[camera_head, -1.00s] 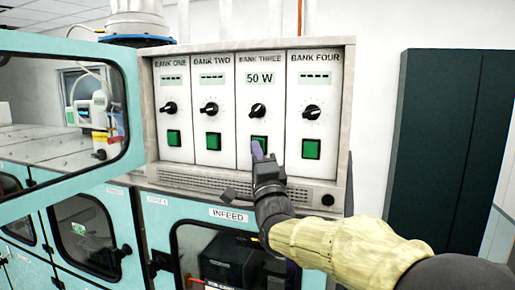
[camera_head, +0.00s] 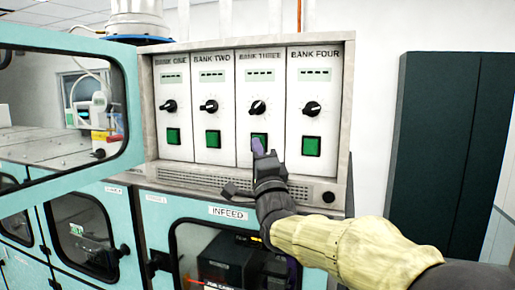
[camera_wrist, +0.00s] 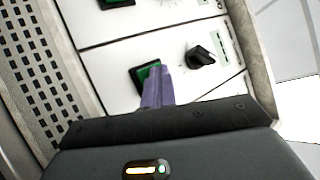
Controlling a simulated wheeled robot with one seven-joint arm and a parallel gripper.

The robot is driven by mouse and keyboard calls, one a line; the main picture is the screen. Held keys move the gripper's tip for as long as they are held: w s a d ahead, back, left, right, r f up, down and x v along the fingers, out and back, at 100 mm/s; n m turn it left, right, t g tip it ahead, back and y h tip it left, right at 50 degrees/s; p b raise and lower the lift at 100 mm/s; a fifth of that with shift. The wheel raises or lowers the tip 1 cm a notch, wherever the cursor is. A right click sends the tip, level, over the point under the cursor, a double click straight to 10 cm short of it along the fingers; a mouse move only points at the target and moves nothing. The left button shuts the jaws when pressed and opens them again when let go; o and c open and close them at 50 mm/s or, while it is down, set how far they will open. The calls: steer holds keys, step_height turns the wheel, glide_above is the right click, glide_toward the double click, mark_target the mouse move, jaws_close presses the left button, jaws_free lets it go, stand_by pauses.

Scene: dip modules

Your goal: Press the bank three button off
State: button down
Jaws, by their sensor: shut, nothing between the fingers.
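The bank three panel (camera_head: 259,100) is third from the left in the row. Its display (camera_head: 260,77) shows dashes, like the other three displays. Its black knob (camera_head: 258,107) sits above the green bank three button (camera_head: 259,137). My gripper (camera_head: 258,149) is shut and empty, its purple fingertips at the lower part of that button. In the wrist view the fingers (camera_wrist: 156,88) overlap the green button (camera_wrist: 146,76), with the knob (camera_wrist: 201,57) beside it. The fingertips hide part of the button, and I cannot tell whether they touch it.
The bank two button (camera_head: 213,139) and bank four button (camera_head: 311,146) flank it closely. A vented strip (camera_head: 225,185) runs below the panels. An open teal-framed door (camera_head: 128,110) stands at left, and a dark cabinet (camera_head: 450,150) stands at right.

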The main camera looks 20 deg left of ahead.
steer(key=s+b, duration=0.1)
steer(key=s, duration=0.1)
steer(key=s+b, duration=0.1)
steer(key=s, duration=0.1)
steer(key=s+b, duration=0.1)
steer(key=b, duration=0.1)
steer(key=shift+s+a, duration=0.25)
steer(key=shift+s, duration=0.15)
steer(key=shift+w+d+f, duration=0.1)
steer(key=shift+f, duration=0.05)
